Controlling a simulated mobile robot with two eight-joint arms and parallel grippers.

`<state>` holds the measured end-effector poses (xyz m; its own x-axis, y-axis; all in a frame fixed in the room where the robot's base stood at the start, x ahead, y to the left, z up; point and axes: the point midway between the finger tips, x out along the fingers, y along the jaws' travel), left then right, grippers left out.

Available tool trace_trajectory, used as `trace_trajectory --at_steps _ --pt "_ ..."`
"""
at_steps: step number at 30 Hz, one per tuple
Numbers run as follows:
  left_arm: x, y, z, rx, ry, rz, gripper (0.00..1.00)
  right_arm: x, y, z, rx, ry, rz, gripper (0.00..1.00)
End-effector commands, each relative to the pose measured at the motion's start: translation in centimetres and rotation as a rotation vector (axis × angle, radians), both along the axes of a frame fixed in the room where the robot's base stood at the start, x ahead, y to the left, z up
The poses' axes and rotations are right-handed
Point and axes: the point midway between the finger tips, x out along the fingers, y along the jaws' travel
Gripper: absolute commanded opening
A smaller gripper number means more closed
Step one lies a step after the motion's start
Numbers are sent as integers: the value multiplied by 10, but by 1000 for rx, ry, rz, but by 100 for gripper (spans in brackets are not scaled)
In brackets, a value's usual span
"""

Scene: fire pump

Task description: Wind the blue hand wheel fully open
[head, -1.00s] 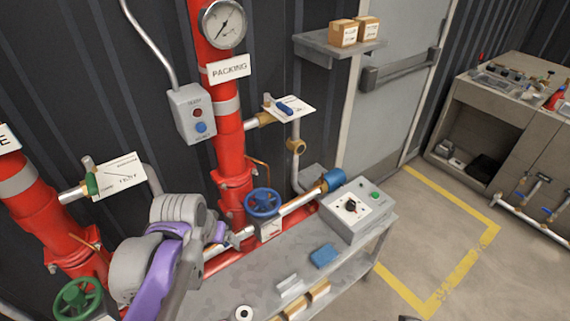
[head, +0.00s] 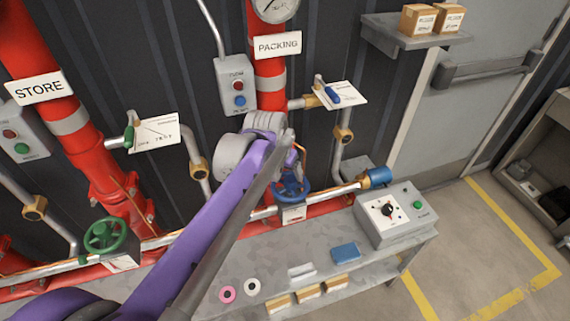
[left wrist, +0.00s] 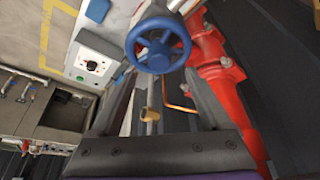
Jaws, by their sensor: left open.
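The blue hand wheel (head: 291,189) sits on the red pipe line above the grey bench, partly hidden behind my left arm in the head view. In the left wrist view the blue hand wheel (left wrist: 158,45) shows whole, with its rim and spokes clear. My left gripper (left wrist: 160,88) is open and empty, its two dark fingers spread and pointing toward the wheel. I see no clear contact; the exact gap cannot be told. In the head view my purple left arm reaches up from the lower left, and its gripper is largely hidden near the wheel. My right gripper is not in view.
A green hand wheel (head: 105,235) stands to the left. A grey control box (head: 395,215) is right of the blue wheel. The bench (head: 250,262) holds a blue block (head: 346,252), small boxes and rings. Tagged valves and red pipes stand behind. The floor at right is open.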

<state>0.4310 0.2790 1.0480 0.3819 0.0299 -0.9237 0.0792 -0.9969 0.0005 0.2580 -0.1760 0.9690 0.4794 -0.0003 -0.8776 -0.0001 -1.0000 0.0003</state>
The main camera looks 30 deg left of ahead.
Motion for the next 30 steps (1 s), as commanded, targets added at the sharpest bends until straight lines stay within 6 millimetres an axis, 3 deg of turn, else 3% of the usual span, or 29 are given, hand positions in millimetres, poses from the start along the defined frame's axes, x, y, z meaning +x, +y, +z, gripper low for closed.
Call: trace_trajectory --at_steps 3,9,21,23,30 --pt "9 0 -21 1 0 -2 81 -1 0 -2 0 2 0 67" --pt "18 1 -43 1 0 -2 81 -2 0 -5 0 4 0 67" --pt "21 1 -50 0 0 -1 81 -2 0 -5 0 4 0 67" --pt "21 1 -50 0 0 -1 74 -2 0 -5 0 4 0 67" --pt "21 1 -50 0 0 -1 30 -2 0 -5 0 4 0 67"
